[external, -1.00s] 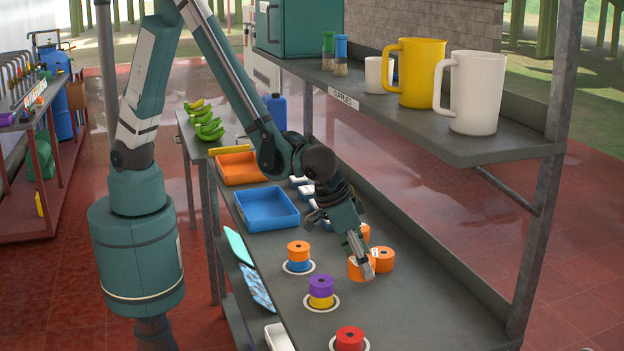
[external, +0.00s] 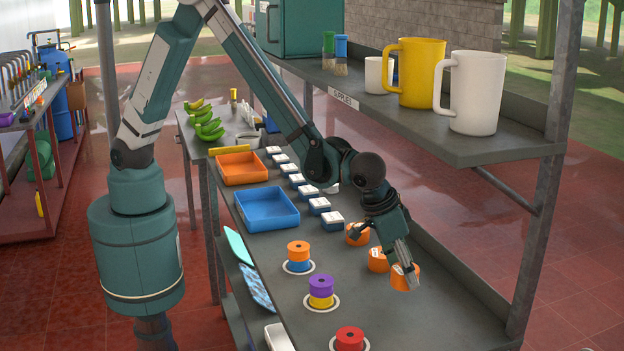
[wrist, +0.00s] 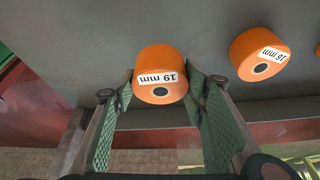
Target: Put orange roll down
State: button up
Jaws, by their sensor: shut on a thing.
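My gripper (external: 403,262) is shut on an orange roll (external: 405,278) labelled "19 mm" near the right edge of the bench. In the wrist view the orange roll (wrist: 160,66) sits between the two green fingers of my gripper (wrist: 160,90). Whether the roll touches the bench I cannot tell. A second orange roll (external: 378,261), labelled "16 mm" in the wrist view (wrist: 260,54), stands apart beside it. A third orange roll (external: 357,235) is farther back, partly behind my arm.
An orange-on-blue stack (external: 299,254), a purple-on-yellow stack (external: 321,288) and a red roll (external: 349,339) stand on white rings. A blue tray (external: 265,225) and an orange tray (external: 240,181) lie farther back. The supply shelf (external: 480,150) overhangs the back. Bare bench lies in front of the held roll.

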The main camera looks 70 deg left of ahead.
jog(key=shift+w+d, duration=0.1)
jog(key=shift+w+d, duration=0.2)
jog(key=shift+w, duration=0.05)
jog(key=shift+s+x, duration=0.2)
jog(key=shift+x, duration=0.85)
jog(key=shift+d+f, duration=0.15)
jog(key=shift+f, duration=0.65)
jog(key=shift+f, duration=0.2)
jog(key=o, duration=0.9)
jog(key=shift+o, duration=0.2)
jog(key=shift+r, duration=0.3)
jog(key=shift+v, duration=6)
